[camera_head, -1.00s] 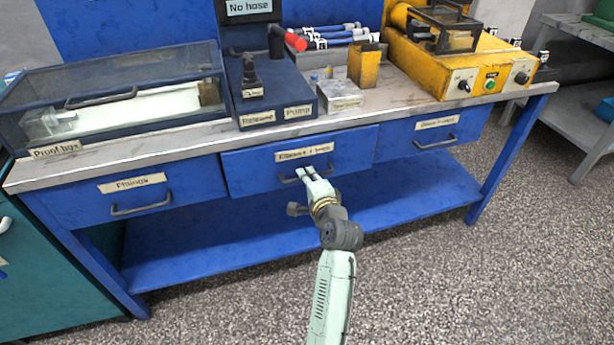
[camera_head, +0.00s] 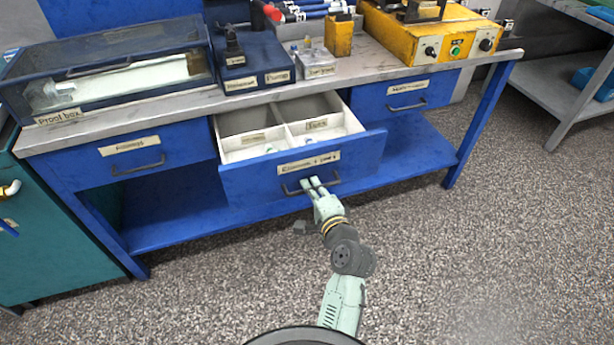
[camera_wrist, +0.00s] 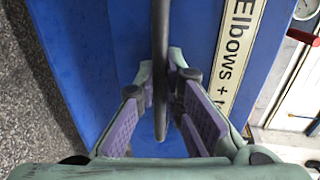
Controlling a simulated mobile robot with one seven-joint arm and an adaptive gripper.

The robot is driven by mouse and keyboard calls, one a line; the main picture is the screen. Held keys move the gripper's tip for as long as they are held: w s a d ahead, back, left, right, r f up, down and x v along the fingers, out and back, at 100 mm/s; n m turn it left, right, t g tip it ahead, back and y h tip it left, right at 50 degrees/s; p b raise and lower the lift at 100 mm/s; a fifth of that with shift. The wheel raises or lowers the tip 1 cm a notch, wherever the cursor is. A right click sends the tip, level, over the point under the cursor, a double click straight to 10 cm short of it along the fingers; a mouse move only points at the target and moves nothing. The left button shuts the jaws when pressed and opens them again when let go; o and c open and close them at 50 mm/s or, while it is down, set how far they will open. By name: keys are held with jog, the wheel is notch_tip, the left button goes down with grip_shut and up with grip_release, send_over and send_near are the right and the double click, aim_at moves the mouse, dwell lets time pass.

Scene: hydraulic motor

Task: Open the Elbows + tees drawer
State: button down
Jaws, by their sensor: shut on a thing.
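The Elbows + tees drawer (camera_head: 240,184) is the middle blue drawer under the bench, and it stands pulled well out. Its label (camera_wrist: 236,50) reads "Elbows + t..." in the wrist view. My gripper (camera_head: 312,184) is shut on the drawer's dark bar handle (camera_head: 291,190). In the wrist view the handle (camera_wrist: 160,60) runs between the two fingers of my gripper (camera_wrist: 161,100). The white inside of the drawer shows compartments with small labels, one reading like "Tees" (camera_head: 317,125). A few small parts lie in the front of the compartments, too small to tell.
The closed Fittings drawer (camera_head: 130,152) is on the left and another closed drawer (camera_head: 405,97) on the right. A proof box (camera_head: 110,75), a blue labelled block (camera_head: 255,75) and a yellow machine (camera_head: 430,40) stand on the bench. The speckled floor (camera_head: 480,260) in front is clear.

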jog(key=shift+v, duration=0.8)
jog(key=shift+f, duration=0.15)
jog(key=c, duration=1.7)
grip_release()
